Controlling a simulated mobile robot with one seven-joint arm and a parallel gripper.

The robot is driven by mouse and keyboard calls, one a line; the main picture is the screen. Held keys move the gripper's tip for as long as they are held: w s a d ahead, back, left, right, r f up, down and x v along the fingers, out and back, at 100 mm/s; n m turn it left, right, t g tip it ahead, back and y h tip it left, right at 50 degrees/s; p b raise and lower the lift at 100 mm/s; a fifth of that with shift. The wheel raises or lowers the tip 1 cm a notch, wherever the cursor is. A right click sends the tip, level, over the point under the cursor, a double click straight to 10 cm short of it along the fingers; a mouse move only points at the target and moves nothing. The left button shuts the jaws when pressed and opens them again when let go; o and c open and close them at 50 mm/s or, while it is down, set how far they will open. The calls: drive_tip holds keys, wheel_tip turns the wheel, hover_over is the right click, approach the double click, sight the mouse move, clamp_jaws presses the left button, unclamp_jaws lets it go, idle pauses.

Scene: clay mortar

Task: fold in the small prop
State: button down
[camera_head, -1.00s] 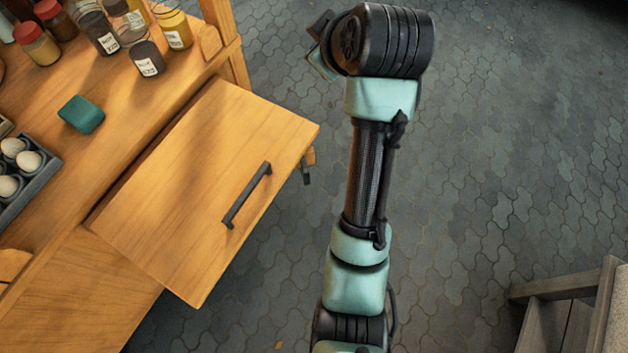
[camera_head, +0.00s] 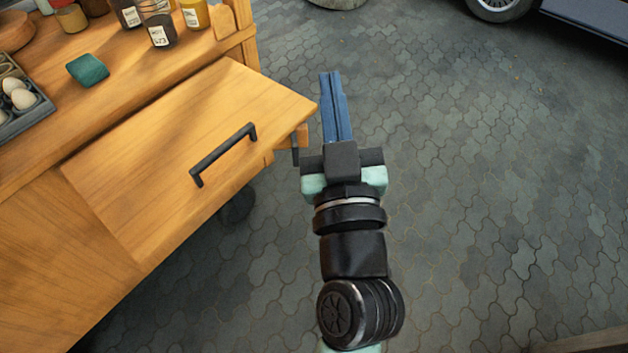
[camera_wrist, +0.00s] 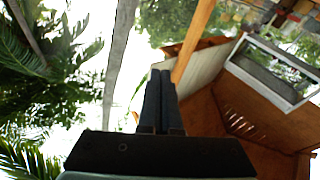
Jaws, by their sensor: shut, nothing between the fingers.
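A hinged wooden leaf (camera_head: 150,165) with a dark bar handle (camera_head: 223,154) sticks out from the wooden counter in the head view. A small wooden piece with a dark metal part, which looks like the small prop (camera_head: 301,134), pokes out from under the leaf's right edge; most of it is hidden beneath. My gripper (camera_head: 331,78) has its blue fingers shut and empty, just right of that piece and apart from it. In the wrist view the shut fingers (camera_wrist: 160,76) point at bright background, with nothing between them.
Jars (camera_head: 158,28), a green block (camera_head: 88,69) and an egg tray (camera_head: 22,110) stand on the counter (camera_head: 120,95). Paved floor (camera_head: 480,190) lies open to the right. A wheel (camera_head: 497,8) shows at the top right. Plants (camera_wrist: 50,80) fill the wrist view's left.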

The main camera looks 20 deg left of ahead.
sight(296, 159)
drive_tip(key=s+a+f+m+g+b, duration=0.1)
drive_tip(key=s+f+b, duration=0.2)
drive_tip(key=f, duration=0.9)
drive_tip(key=s+f+g+b, duration=0.2)
drive_tip(key=s+f+b, duration=0.15)
drive_tip(key=f, duration=0.95)
drive_tip(key=p+x, duration=0.4)
drive_tip(key=x, duration=0.9)
drive_tip(key=shift+w+a+r+p, duration=0.15)
drive_tip(key=shift+w+a+p, duration=0.05)
drive_tip(key=shift+p, duration=0.1)
drive_tip(key=shift+w+b, duration=0.3)
drive_tip(key=shift+b, duration=0.05)
drive_tip(key=w+a+b, duration=0.1)
drive_tip(key=w+b, duration=0.1)
drive_tip(key=w, duration=0.1)
drive_tip(key=w+a+n+y+b, duration=0.1)
drive_tip(key=w+b, duration=0.1)
drive_tip(key=w+a+g+y+b, duration=0.1)
drive_tip(key=w+b, duration=0.1)
drive_tip(key=w, duration=0.1)
drive_tip(key=shift+w+a+f+n, duration=0.25)
drive_tip(key=shift+w+a+n, duration=0.05)
drive_tip(key=shift+w+a+r, duration=0.2)
drive_tip(key=shift+w+a, duration=0.1)
drive_tip(key=shift+w, duration=0.3)
drive_tip(key=shift+s+d+b, duration=0.1)
drive_tip(key=shift+b, duration=0.2)
